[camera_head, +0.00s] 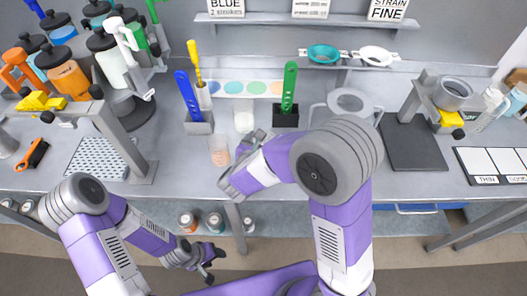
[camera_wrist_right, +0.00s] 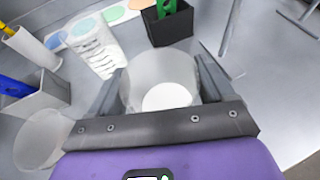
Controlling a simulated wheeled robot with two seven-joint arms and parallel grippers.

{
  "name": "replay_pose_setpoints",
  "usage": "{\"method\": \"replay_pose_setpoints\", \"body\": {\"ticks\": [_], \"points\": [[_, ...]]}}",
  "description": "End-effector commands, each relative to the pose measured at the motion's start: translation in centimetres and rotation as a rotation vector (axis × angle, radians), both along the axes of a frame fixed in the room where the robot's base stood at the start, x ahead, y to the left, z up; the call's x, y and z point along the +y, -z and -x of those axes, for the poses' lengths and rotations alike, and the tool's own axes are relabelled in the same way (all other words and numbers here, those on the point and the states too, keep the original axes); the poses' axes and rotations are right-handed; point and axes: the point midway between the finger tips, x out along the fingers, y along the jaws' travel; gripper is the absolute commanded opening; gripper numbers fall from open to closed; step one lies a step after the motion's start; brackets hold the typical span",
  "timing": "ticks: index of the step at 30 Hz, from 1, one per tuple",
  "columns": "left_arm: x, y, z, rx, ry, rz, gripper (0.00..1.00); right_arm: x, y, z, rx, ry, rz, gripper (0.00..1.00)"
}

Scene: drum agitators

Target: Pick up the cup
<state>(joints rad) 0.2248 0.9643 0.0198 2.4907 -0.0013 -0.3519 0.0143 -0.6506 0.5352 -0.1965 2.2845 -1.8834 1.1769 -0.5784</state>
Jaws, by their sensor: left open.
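A clear cup (camera_wrist_right: 160,75) with a pale round bottom stands between the two fingers of my right gripper (camera_wrist_right: 165,95) in the right wrist view. The fingers are on either side of it; I cannot tell whether they press on its wall. In the head view my right gripper (camera_head: 247,160) is low over the bench, and its hand and arm hide most of that cup. A second cup (camera_head: 219,150), pinkish and translucent, stands just left of it; it also shows in the right wrist view (camera_wrist_right: 42,138). My left gripper (camera_head: 207,264) is open and empty, below the bench's front edge.
A white stack (camera_head: 244,121) stands behind the right gripper. A black holder (camera_head: 285,117) with a green tool and a grey holder (camera_head: 199,123) with a blue tool are close by. A ring stand (camera_head: 350,101) is to the right.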

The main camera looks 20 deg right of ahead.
Motion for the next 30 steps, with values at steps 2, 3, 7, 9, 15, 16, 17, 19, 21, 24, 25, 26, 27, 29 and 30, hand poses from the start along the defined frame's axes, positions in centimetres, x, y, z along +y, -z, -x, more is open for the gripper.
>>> {"method": "replay_pose_setpoints", "body": {"ticks": [2,3,7,9,15,16,17,19,21,24,25,26,27,29,30], "points": [[0.0,0.0,0.0,0.0,0.0,0.0,0.54,0.0,0.0,0.0,0.0,0.0,0.0,0.57],[0.0,0.0,0.0,0.0,0.0,0.0,0.54,0.0,0.0,0.0,0.0,0.0,0.0,0.51],[0.0,0.0,0.0,0.0,0.0,0.0,0.54,0.0,0.0,0.0,0.0,0.0,0.0,0.31],[0.0,0.0,0.0,0.0,0.0,0.0,0.54,0.0,-0.1,0.0,-0.001,0.0,0.0,0.26],[0.0,0.0,0.0,0.0,0.0,0.0,0.54,0.0,-0.1,0.0,-0.001,0.0,0.0,0.26],[0.0,0.0,0.0,0.0,0.0,0.0,0.54,0.0,-0.1,0.0,-0.001,0.0,0.0,0.26],[0.0,0.0,0.0,0.0,0.0,0.0,0.54,0.0,-0.1,0.0,-0.001,0.0,0.0,0.26],[0.0,-0.1,0.0,0.0,0.0,0.0,0.54,0.0,-0.3,0.0,-0.002,0.001,-0.001,0.26],[0.0,-0.2,0.0,0.0,0.0,0.0,0.54,0.0,-0.6,0.0,-0.002,0.001,-0.002,0.26],[0.0,-0.4,0.0,0.0,0.0,0.0,0.54,0.0,-1.1,0.0,-0.003,0.002,-0.003,0.26],[0.0,-0.4,0.0,0.0,0.0,0.0,0.54,0.0,-1.4,0.0,-0.003,0.001,-0.001,0.26],[0.0,-0.5,0.0,0.0,0.0,0.0,0.54,0.0,-1.6,0.0,-0.003,0.0,-0.001,0.26],[0.0,-0.6,0.0,0.0,0.0,0.0,0.54,0.0,-1.9,0.0,-0.004,0.001,-0.002,0.26],[0.0,-0.8,0.0,0.0,0.0,0.0,0.54,0.0,-2.5,0.0,-0.004,0.001,-0.002,0.26],[0.0,-1.0,0.0,0.0,0.0,0.0,0.54,0.0,-2.9,0.0,-0.004,0.0,-0.003,0.26]]}}
